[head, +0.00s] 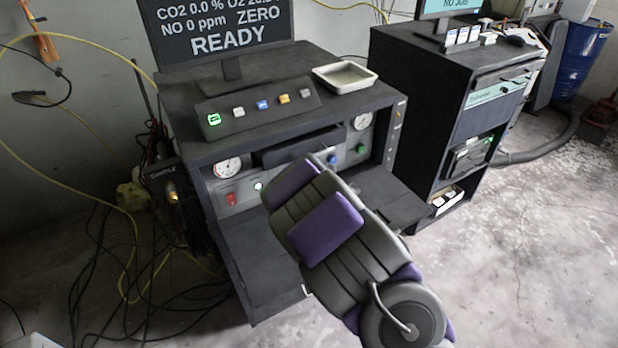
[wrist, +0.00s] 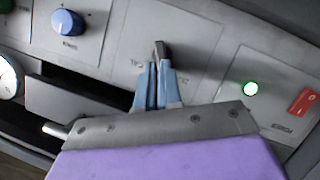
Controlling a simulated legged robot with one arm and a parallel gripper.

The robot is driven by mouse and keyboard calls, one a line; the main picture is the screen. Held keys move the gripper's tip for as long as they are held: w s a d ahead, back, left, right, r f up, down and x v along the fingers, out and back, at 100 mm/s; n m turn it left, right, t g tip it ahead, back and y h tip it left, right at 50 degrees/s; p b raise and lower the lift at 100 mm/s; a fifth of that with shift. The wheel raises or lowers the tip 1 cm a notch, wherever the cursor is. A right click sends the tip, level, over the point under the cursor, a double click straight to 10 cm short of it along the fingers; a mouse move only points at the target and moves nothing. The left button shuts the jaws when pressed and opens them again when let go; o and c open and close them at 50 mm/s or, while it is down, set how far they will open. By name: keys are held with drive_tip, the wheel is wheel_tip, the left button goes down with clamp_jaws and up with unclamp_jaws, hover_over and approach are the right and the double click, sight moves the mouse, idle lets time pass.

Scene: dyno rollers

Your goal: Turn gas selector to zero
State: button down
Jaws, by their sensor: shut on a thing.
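In the wrist view my gripper (wrist: 158,80) has its two blue-grey fingers close together on a small dark lever, the gas selector (wrist: 161,48), on a pale panel plate. The selector's tip shows just beyond the fingertips, and its base is partly hidden by them. Upside-down lettering beside the fingers looks like "CAL"; other lettering farther up is faint. In the head view my arm covers the fingers and the selector. The monitor (head: 215,30) there reads "CO2 0.0 %", "NO 0 ppm", "ZERO" and "READY".
In the head view, the cabinet (head: 240,250) has an open front shelf, gauges (head: 228,167) and a top tray (head: 345,77). Cables lie at left.

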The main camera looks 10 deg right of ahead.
drive_tip(key=a+n+t, duration=0.1)
drive_tip(key=a+r+n+t+h, duration=0.1)
drive_tip(key=n, duration=0.1)
drive_tip(key=shift+w+a+r, duration=0.1)
drive_tip(key=shift+w+r, duration=0.1)
drive_tip(key=shift+w, duration=0.15)
drive_tip(key=shift+r, duration=0.1)
idle(0.4)
drive_tip(key=c, duration=1.5)
unclamp_jaws()
drive_tip(key=shift+d, duration=0.25)
drive_tip(key=o, duration=0.3)
drive_tip(key=shift+s+d+f+h, duration=0.1)
drive_tip(key=shift+d+h, duration=0.05)
drive_tip(key=shift+d, duration=0.2)
drive_tip(key=shift+s+d+f+h, duration=0.1)
drive_tip(key=shift+d+h, duration=0.05)
drive_tip(key=shift+d, duration=0.2)
drive_tip(key=shift+o, duration=0.2)
drive_tip(key=shift+s+a+f, duration=0.1)
drive_tip(key=shift+a+f, duration=0.1)
drive_tip(key=shift+f, duration=0.3)
